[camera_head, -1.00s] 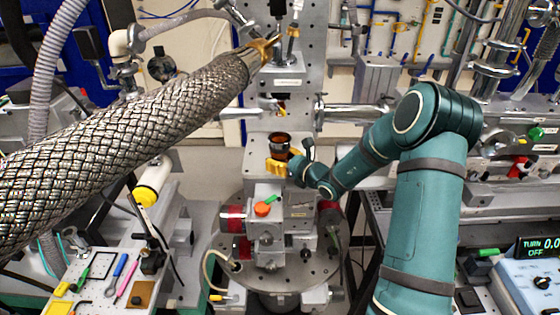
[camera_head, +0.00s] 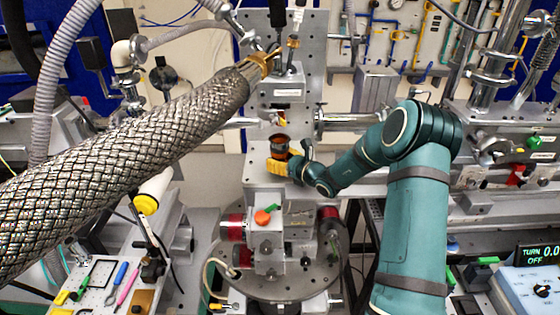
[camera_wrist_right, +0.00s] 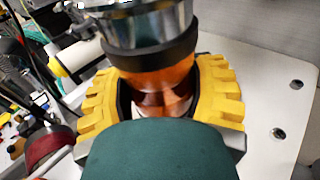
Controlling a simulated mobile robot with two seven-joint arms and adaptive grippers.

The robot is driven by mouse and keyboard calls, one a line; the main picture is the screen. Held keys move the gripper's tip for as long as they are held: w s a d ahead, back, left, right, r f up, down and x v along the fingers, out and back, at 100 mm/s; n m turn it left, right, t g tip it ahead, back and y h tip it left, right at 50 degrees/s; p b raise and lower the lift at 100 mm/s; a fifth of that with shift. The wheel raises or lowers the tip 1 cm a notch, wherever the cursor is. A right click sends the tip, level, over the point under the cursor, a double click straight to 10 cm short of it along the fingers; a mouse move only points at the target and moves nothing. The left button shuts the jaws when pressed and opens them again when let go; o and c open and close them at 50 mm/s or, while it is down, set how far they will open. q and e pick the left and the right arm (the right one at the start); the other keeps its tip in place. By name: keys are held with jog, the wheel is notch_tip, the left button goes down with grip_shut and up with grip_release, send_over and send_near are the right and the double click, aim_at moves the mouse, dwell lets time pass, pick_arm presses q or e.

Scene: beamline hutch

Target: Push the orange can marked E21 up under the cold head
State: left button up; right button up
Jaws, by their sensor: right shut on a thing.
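The orange can (camera_head: 280,147) stands upright in front of the vertical perforated plate, with a dark band round its upper part. My right gripper (camera_head: 283,166) has yellow ribbed fingers and is shut around the can's lower part. In the right wrist view, the orange can (camera_wrist_right: 160,88) sits between both yellow fingers, with a black band and a shiny metal cylinder (camera_wrist_right: 145,22) above it. I cannot tell whether that metal is part of the can or the cold head. The marking E21 is not readable. My left gripper is out of view.
A thick braided hose (camera_head: 130,150) crosses the left foreground and ends at a brass fitting above the can. A horizontal metal tube (camera_head: 350,122) runs right of the can. Below is a stage with an orange knob (camera_head: 262,217). A tool board (camera_head: 95,272) lies lower left.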

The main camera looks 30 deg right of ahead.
jog(key=shift+w+d+p, duration=0.35)
jog(key=shift+w+d, duration=0.25)
jog(key=shift+w, duration=0.4)
jog(key=shift+w+d+p, duration=0.3)
jog(key=shift+w+d, duration=0.3)
jog(key=shift+w, duration=0.35)
jog(key=shift+w+d+p, duration=0.35)
jog(key=shift+w+d, duration=0.25)
jog(key=shift+w, duration=0.4)
jog(key=shift+r+p, duration=0.65)
jog(key=shift+r, duration=0.9)
notch_tip(320, 180, up, 3)
jog(key=shift+f+p, duration=0.15)
jog(key=shift+p, duration=0.2)
jog(key=shift+s+b, duration=0.25)
jog(key=shift+b, duration=0.05)
jog(key=shift+r+b, duration=0.3)
jog(key=shift+b, duration=0.15)
jog(key=shift+b, duration=0.35)
jog(key=shift+r, duration=0.55)
dwell(0.4)
